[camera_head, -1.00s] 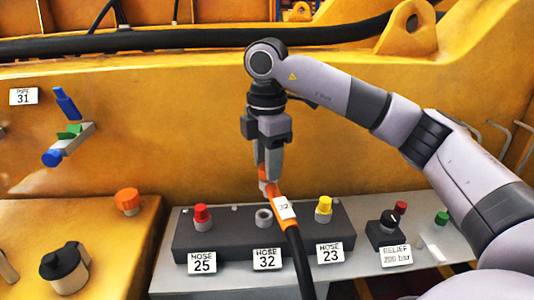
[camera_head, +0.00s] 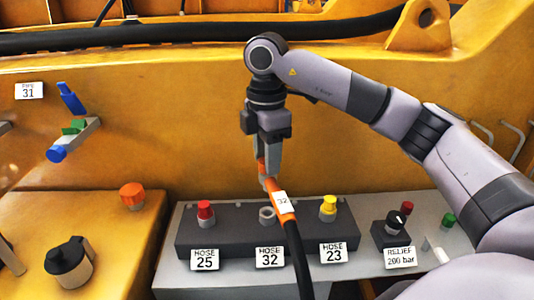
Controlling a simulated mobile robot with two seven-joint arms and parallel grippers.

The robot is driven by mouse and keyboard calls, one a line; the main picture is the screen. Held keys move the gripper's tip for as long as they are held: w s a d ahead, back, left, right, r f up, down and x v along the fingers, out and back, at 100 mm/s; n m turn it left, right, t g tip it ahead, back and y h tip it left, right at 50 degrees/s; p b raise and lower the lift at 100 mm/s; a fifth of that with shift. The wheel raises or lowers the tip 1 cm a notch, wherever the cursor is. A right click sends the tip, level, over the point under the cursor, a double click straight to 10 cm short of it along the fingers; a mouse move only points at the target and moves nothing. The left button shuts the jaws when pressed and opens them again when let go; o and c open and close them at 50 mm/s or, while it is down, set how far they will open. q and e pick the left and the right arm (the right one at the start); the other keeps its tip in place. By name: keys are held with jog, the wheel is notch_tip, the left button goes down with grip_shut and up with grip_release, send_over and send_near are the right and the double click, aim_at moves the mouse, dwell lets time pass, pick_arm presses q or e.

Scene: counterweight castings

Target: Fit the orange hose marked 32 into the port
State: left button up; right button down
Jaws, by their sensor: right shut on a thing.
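My right gripper (camera_head: 265,168) points down and is shut on the orange hose marked 32 (camera_head: 277,190). The hose's orange end carries a white tag reading 32, and its black part (camera_head: 296,262) runs down out of the bottom of the picture. The grey ring-shaped port (camera_head: 267,215) stands on the dark block behind the label HOSE 32 (camera_head: 270,257). My left gripper does not show.
A red cap (camera_head: 206,212) stands left of the port and a yellow cap (camera_head: 328,208) right of it, on the same dark block (camera_head: 235,240). A black relief knob (camera_head: 396,220) is farther right. An orange knob (camera_head: 132,195) and a black valve (camera_head: 68,262) are at left.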

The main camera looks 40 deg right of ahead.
jog(key=shift+f+b, duration=1.55)
jog(key=shift+f, duration=1.1)
jog(key=shift+p, duration=0.3)
jog(key=shift+f+b, duration=1.1)
jog(key=shift+f, duration=0.6)
jog(key=c, duration=0.6)
grip_release()
jog(key=shift+o, duration=0.2)
jog(key=shift+r, duration=3.55)
